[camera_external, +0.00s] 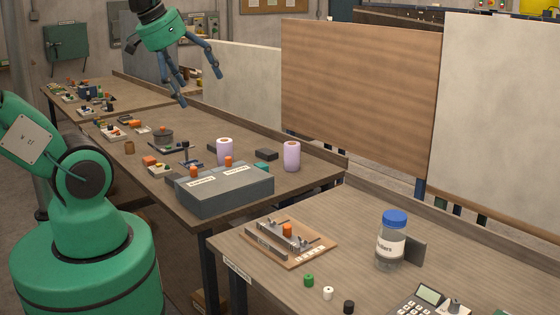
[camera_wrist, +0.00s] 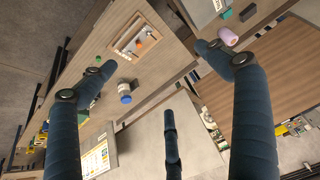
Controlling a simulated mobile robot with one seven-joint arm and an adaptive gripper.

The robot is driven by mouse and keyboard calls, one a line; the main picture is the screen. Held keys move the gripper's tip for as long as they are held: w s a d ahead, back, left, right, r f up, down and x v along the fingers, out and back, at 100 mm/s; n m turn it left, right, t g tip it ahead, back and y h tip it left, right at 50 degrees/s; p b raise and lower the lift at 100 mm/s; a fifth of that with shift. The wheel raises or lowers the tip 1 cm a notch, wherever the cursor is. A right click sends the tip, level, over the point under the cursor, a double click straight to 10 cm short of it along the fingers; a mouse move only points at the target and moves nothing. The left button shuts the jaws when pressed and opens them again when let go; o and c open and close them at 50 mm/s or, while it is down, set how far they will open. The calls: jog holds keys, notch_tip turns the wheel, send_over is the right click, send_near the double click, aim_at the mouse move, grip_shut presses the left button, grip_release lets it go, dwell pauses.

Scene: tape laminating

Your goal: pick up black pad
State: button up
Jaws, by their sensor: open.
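A small dark block (camera_external: 265,154), which looks like the black pad, lies on the middle table between two lilac rolls. A similar dark block (camera_external: 214,147) lies left of the left roll, so I cannot tell for sure which is the pad. In the wrist view a dark block (camera_wrist: 247,12) shows at the top, near a lilac roll (camera_wrist: 228,37). My gripper (camera_external: 201,88) is open and empty, high above the middle table, up and left of the dark blocks. Its spread fingers (camera_wrist: 153,58) show in the wrist view with nothing between them.
A grey box (camera_external: 232,196) with orange knobs stands in front of the rolls. The lilac rolls (camera_external: 224,151) (camera_external: 292,157) stand upright beside the dark block. A blue-capped bottle (camera_external: 391,245) and a wooden fixture board (camera_external: 285,243) are on the near table. Tall panels (camera_external: 360,90) stand behind.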

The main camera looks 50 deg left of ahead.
jog(key=w+a+f+n+g, duration=0.25)
jog(key=w+a+n, duration=0.25)
jog(key=w+a, duration=0.35)
jog(key=n+g, duration=0.3)
jog(key=n, duration=1.1)
send_over(180, 176)
notch_tip(180, 176, down, 26)
jog(key=r, duration=0.1)
jog(key=shift+f, duration=0.2)
jog(key=shift+f, duration=0.1)
jog(key=shift+f+b, duration=0.9)
jog(key=shift+f, duration=3.3)
